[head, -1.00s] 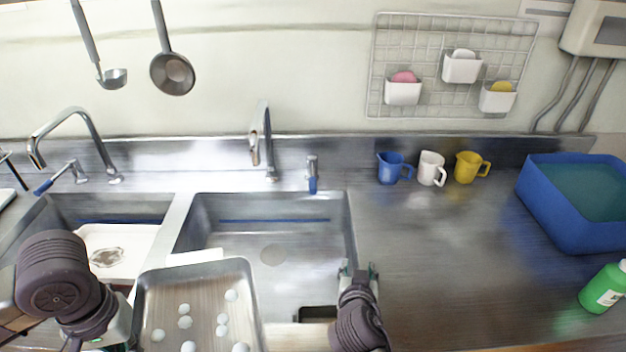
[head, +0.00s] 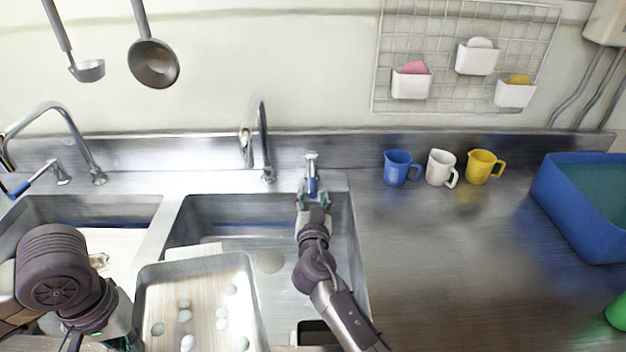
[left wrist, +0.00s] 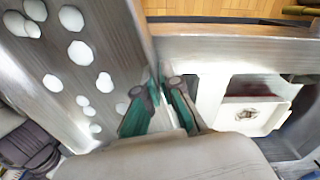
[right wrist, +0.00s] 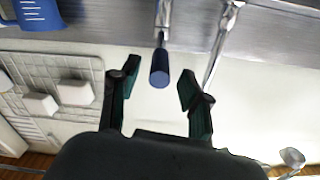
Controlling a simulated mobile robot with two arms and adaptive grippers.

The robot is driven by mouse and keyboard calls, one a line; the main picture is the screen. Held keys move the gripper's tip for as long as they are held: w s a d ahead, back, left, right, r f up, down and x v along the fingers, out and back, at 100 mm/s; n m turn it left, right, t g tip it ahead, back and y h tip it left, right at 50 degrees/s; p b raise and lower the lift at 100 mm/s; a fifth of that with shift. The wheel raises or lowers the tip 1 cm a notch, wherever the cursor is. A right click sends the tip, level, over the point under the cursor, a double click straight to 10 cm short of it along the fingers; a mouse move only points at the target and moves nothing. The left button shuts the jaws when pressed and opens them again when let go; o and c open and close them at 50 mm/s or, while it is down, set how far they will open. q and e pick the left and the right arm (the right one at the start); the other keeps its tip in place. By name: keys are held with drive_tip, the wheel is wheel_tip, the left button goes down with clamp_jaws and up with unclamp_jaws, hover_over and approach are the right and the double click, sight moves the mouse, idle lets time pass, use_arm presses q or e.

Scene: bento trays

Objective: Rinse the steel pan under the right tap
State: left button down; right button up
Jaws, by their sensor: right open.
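The steel pan (head: 256,290), dotted with several white round spots, is tilted over the front of the right sink (head: 348,230). My left gripper (left wrist: 160,98) is shut on the pan's side wall in the left wrist view; its fingers are mostly hidden in the head view. The right tap (head: 265,145) stands behind the right sink, with a blue-tipped lever (head: 312,175) to its right. No water shows. My right gripper (head: 312,192) is open at the lever. In the right wrist view the blue lever tip (right wrist: 159,72) is between the open fingers.
The left sink (head: 90,208) holds a pale board. Blue (head: 397,167), white (head: 436,168) and yellow (head: 479,165) jugs stand right of the sinks. A blue tub (head: 570,220) is at far right. The steel counter (head: 440,260) before the jugs is clear.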

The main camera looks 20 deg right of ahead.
sight(313, 180)
drive_tip(key=shift+x, duration=2.65)
clamp_jaws()
